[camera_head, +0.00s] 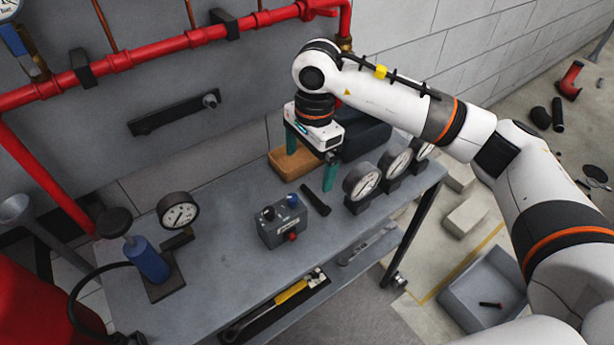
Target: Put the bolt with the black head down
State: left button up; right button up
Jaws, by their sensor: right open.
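My right gripper (310,168) points down over the back of the grey workbench (225,230), with its two teal fingers spread apart and nothing visible between them. A short black rod (315,199) lies on the bench just in front of the gripper, apart from it. A small black piece with a reddish end (490,305) lies in the grey bin (470,285) on the floor at the right. I cannot tell for sure whether either one is the bolt with the black head. My left gripper is out of view.
Several gauges (361,182) stand at the right; a grey switch box (283,222) is mid-bench. A blue cylinder (148,260) stands at left. Red pipes (190,38) run along the wall.

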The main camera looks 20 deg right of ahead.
jog(key=w+d, duration=0.1)
send_over(314, 197)
jog(key=shift+h, duration=0.4)
jog(key=f, duration=0.5)
jog(key=shift+s+f+p, duration=0.15)
jog(key=shift+s+p, duration=0.1)
jog(key=shift+p, duration=0.15)
jog(key=shift+w+f, duration=0.1)
jog(key=shift+f, duration=0.45)
notch_tip(314, 197, down, 4)
jog(key=shift+w+r+p, duration=0.1)
jog(key=shift+r+p, duration=0.05)
jog(key=shift+p, duration=0.35)
jog(key=shift+d+f, duration=0.1)
jog(key=shift+f, duration=0.25)
jog(key=shift+w+f, duration=0.1)
jog(key=shift+f, duration=0.05)
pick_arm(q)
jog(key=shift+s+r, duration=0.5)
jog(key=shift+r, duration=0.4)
pick_arm(e)
jog(key=c, duration=1)
